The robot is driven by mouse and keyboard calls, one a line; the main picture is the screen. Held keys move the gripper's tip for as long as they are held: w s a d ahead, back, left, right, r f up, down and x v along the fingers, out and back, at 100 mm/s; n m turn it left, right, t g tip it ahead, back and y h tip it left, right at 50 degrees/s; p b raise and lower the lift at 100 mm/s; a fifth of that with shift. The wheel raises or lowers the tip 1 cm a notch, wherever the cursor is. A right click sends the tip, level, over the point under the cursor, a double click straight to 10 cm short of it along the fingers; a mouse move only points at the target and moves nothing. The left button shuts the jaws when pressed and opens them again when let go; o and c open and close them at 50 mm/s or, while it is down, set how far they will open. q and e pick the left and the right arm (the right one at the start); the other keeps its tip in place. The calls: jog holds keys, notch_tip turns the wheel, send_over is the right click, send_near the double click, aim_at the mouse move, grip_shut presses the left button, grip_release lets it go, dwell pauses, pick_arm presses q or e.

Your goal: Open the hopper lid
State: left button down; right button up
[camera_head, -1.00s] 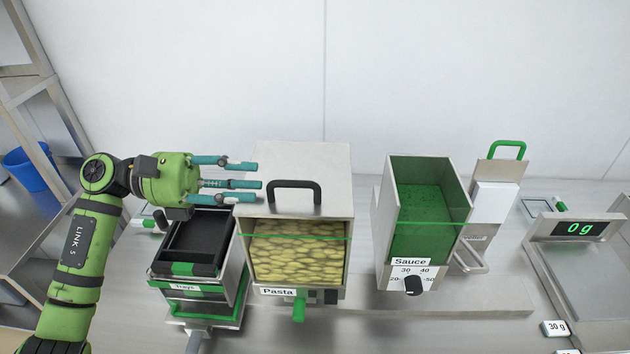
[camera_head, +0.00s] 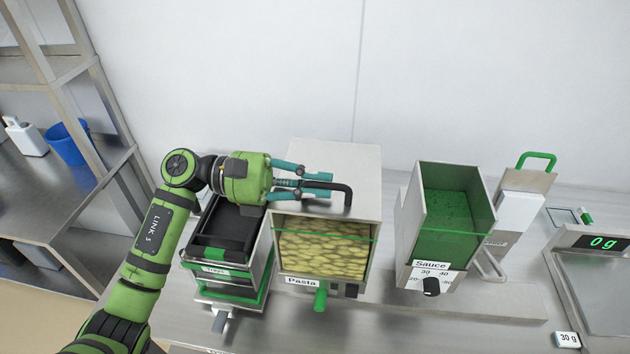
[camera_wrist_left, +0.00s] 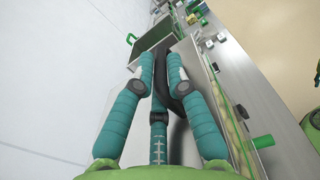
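The pasta hopper (camera_head: 368,262) is a steel box with a clear front showing pasta and a "Pasta" label. Its flat steel lid (camera_head: 335,155) lies down on top, closed. A black bar handle (camera_head: 348,198) stands on the lid near its front edge. My left gripper (camera_head: 328,183) reaches in from the left over the lid. Its teal fingers are bent inward and closed around the handle, hiding the handle's left part. In the left wrist view the dark handle (camera_wrist_left: 178,100) runs between the fingertips (camera_wrist_left: 160,62).
A tray dispenser (camera_head: 222,270) stands left of the hopper, under my left wrist. The open green sauce hopper (camera_head: 450,210) stands to the right, with a gap between. Farther right are a green-handled device (camera_head: 520,195) and a scale (camera_head: 600,290) reading 0g. A wall is behind.

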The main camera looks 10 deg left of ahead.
pick_arm(q)
jog(key=shift+r, duration=0.55)
jog(key=w+r+n, duration=0.5)
jog(key=r+n, duration=0.2)
jog(key=r, duration=0.1)
jog(key=shift+w+r, duration=0.15)
pick_arm(e)
jog(key=shift+a+r, duration=0.15)
jog(key=shift+a, duration=0.1)
